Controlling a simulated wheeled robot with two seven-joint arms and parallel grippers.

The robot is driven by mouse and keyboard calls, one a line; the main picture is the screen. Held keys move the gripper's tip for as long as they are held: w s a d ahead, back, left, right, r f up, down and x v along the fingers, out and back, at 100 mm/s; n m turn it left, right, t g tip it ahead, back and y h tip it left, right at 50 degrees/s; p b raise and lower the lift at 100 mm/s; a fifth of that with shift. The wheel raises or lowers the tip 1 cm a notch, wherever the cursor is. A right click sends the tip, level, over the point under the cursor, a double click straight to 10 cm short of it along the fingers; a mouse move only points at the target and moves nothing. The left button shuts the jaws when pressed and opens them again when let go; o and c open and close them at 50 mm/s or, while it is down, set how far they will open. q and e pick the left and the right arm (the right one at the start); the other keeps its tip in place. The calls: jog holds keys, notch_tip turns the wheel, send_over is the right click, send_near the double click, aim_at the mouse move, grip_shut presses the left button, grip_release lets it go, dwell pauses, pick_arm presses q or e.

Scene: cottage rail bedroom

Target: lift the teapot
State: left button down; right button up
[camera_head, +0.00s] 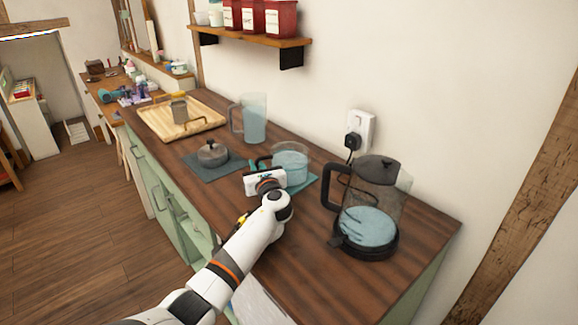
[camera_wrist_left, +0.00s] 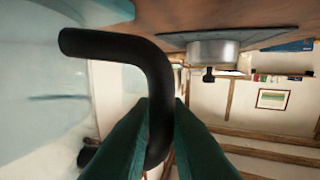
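The teapot (camera_head: 291,163) is a clear glass pot with bluish contents and a black handle, over a teal mat (camera_head: 309,184) on the wooden counter. Its lid is off. My left gripper (camera_head: 258,167) is at the handle side, with my wrist in front of the pot. In the left wrist view the black handle (camera_wrist_left: 158,80) runs between my two dark green fingers (camera_wrist_left: 161,112), which close in on both sides of it. The glass body (camera_wrist_left: 50,100) fills the left of that view. I cannot tell whether its base touches the mat. My right gripper is not in view.
A grey lid (camera_head: 212,153) lies on a dark mat (camera_head: 228,167) to the left. A glass coffee maker (camera_head: 370,225) stands close on the right. A blue jug (camera_head: 253,118) and a wooden tray (camera_head: 180,122) are behind. A shelf (camera_head: 250,37) hangs on the wall.

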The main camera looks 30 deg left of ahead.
pick_arm(q)
jog(key=shift+r, duration=0.15)
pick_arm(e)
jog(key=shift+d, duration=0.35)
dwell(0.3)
pick_arm(q)
jog(key=shift+w, duration=0.1)
dwell(0.3)
jog(key=shift+r, duration=0.25)
jog(key=shift+f, duration=0.1)
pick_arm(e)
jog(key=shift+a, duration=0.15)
